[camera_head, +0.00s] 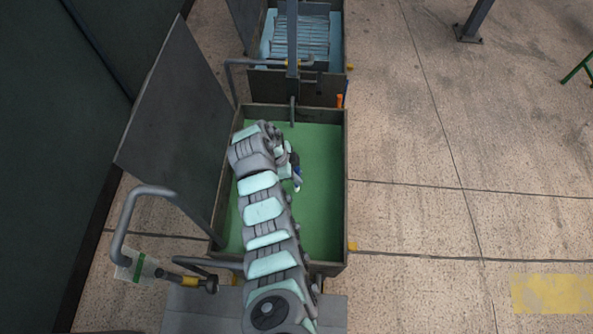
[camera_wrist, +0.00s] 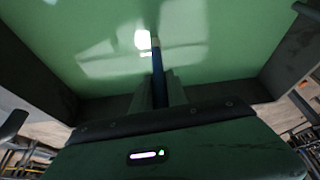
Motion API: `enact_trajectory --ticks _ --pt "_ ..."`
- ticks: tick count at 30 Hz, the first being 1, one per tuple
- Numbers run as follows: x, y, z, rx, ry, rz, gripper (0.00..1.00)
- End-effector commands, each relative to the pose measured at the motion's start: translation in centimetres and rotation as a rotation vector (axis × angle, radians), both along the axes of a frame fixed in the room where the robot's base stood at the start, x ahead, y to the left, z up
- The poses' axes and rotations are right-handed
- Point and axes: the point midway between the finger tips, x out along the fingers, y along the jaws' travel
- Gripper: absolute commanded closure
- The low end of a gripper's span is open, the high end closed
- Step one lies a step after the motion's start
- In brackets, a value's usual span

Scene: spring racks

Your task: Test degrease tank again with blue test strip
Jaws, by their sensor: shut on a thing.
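The tank under my arm (camera_head: 346,190) is an open dark box of flat green liquid (camera_head: 322,160). I take it to be the degrease tank; no label is readable. My gripper (camera_head: 294,170) is over the liquid, right of the tank's middle. It is shut on a thin blue strip (camera_head: 297,178) with a pale tip, which points down toward the green. In the wrist view the strip (camera_wrist: 157,72) stands out between the two dark fingers (camera_wrist: 157,92). I cannot tell whether its tip touches the liquid.
A raised grey lid (camera_head: 170,125) stands along the tank's left side. A second tank (camera_head: 337,45) with pale blue liquid and metal rods lies behind. Pipes (camera_head: 130,215) run front left.

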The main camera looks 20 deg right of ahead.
Motion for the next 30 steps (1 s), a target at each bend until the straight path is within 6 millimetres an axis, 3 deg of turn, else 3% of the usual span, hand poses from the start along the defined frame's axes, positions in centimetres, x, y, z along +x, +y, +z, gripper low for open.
enact_trajectory --ticks 15,30 --pt "0.0 0.0 -4.9 0.0 0.0 0.0 1.0" --pt "0.0 0.0 -5.3 0.0 0.0 0.0 1.0"
